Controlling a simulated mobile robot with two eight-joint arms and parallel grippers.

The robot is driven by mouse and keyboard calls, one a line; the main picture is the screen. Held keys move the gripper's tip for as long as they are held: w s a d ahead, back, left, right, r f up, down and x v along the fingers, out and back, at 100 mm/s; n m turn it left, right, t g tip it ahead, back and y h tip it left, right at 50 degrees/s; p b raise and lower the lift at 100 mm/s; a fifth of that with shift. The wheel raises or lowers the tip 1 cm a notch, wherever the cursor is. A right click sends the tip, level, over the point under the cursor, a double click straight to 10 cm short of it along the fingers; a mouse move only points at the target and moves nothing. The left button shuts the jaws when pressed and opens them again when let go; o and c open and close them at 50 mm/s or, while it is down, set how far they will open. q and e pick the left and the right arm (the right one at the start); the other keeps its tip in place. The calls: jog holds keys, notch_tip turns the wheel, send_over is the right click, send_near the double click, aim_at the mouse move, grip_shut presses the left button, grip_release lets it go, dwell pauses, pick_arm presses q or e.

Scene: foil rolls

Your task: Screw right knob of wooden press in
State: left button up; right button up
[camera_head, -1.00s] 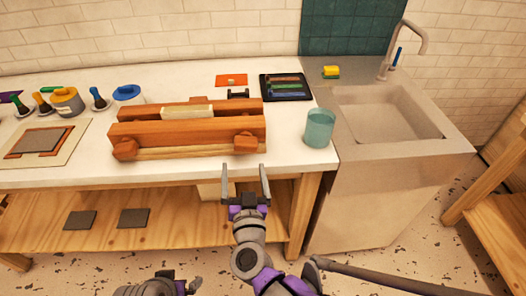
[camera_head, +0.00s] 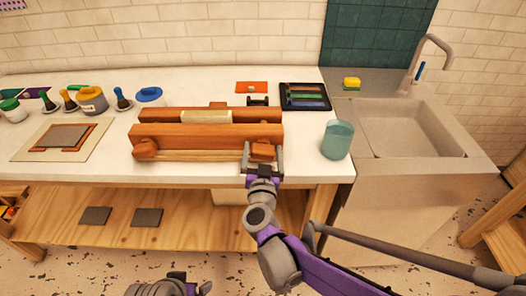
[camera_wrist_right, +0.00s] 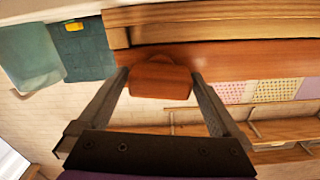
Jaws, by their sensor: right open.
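The wooden press (camera_head: 200,134) stands on the white table, with reddish-brown beams and a pale block between them. Its right knob (camera_head: 262,151) is a reddish wooden piece on the front beam's right end. My right gripper (camera_head: 262,160) is open, with its fingers on either side of this knob. In the right wrist view, the knob (camera_wrist_right: 160,80) sits between the two open fingers (camera_wrist_right: 165,95), with a gap showing by the right finger. The left knob (camera_head: 145,149) is on the front beam's left end. My left gripper (camera_head: 185,284) is only partly seen at the bottom edge.
A teal cup (camera_head: 337,140) stands right of the press, near the sink (camera_head: 400,130). A black tray (camera_head: 304,97) and an orange card (camera_head: 251,87) lie behind. Jars and brushes (camera_head: 91,99) stand at left, by a board (camera_head: 25,150).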

jog(key=c, duration=1.2)
jog(key=shift+o, duration=0.2)
